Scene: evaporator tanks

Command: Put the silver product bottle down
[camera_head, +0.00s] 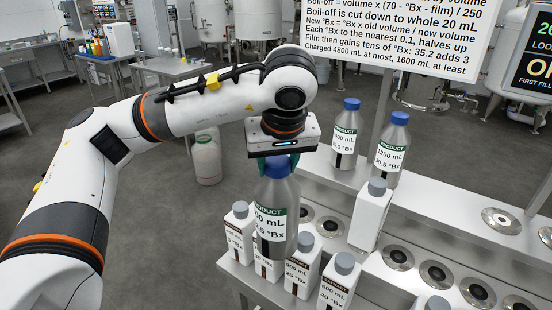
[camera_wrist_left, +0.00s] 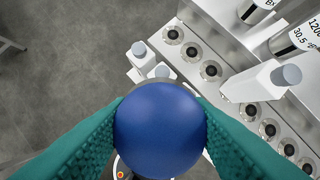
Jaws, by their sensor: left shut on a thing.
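The silver product bottle (camera_head: 279,216) has a blue cap and a green-and-white PRODUCT label. My left gripper (camera_head: 278,163) is shut on its cap from above and holds it upright. In the left wrist view the blue cap (camera_wrist_left: 160,130) sits between the two teal finger pads and hides most of the bottle. In the head view the bottle overlaps small white bottles behind and beside it; I cannot tell its exact height above the bench. My right gripper is in neither view.
Two silver product bottles stand on the back ledge, one (camera_head: 346,135) left of the other (camera_head: 392,150). White bottles with grey caps (camera_head: 303,267) stand along the front. A tall white bottle (camera_head: 369,214) stands right. Round sockets (camera_head: 331,226) line the bench; several right ones look empty.

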